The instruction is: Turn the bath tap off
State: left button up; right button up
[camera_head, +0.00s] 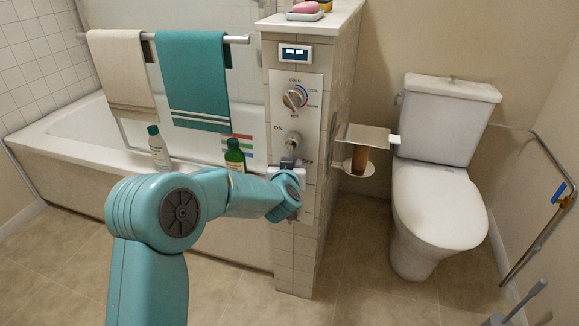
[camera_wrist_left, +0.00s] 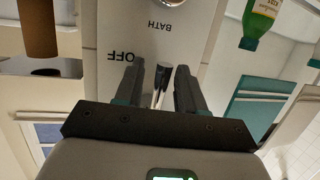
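The bath tap has a round chrome knob (camera_head: 293,140) on a white panel on the tiled pillar, between ON at upper left and OFF at lower right. My left gripper (camera_head: 290,163) is just below the knob, in front of the panel, and hides part of the lever. In the left wrist view, which is turned over, the chrome lever (camera_wrist_left: 161,80) stands between the two fingers of my left gripper (camera_wrist_left: 160,72). The fingers are open, with a gap on each side of the lever. The OFF label is beside one finger. My right gripper is not in view.
A temperature dial (camera_head: 294,98) and a small display (camera_head: 295,53) are above the tap. A green bottle (camera_head: 235,155) and a white bottle (camera_head: 158,148) stand on the tub edge at left. A paper holder (camera_head: 363,137) and toilet (camera_head: 437,200) are at right.

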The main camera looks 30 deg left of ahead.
pick_arm(q)
jog(key=p+v, duration=0.2)
jog(key=v, duration=1.4)
jog(key=shift+s, duration=0.15)
